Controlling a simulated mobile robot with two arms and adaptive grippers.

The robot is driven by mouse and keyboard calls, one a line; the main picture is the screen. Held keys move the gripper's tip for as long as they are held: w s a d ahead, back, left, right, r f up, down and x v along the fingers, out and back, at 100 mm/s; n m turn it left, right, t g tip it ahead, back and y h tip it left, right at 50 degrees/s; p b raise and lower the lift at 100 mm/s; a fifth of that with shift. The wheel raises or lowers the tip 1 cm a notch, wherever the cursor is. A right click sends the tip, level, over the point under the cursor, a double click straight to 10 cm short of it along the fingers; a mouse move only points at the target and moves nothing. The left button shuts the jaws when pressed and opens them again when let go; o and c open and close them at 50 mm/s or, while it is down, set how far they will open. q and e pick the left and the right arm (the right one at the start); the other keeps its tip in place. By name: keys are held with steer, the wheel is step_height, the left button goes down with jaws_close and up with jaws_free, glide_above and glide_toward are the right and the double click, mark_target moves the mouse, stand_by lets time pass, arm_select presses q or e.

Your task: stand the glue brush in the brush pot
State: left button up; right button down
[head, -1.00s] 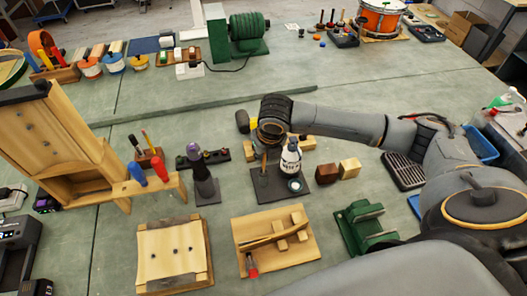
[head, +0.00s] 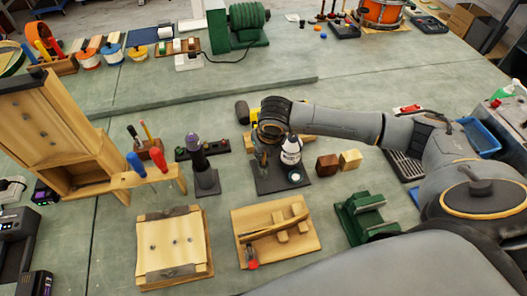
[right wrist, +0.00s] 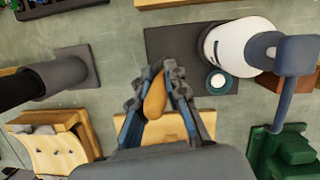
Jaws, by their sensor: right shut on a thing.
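My right gripper (head: 262,157) points down over the left part of a dark mat (head: 272,186). In the right wrist view its fingers (right wrist: 158,75) are shut on the glue brush's tan wooden handle (right wrist: 154,98). The brush's lower end is hidden. I cannot tell for sure which thing is the brush pot; part of the mat is hidden by the gripper. My left gripper is out of view.
A dark cylinder with a purple top (head: 197,155) stands left of the mat. A wooden board with sticks (head: 275,232) lies in front, a green fixture (head: 365,217) at the front right.

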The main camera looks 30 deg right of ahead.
steer(key=c, duration=1.3)
jaws_free()
steer(key=v, duration=1.2)
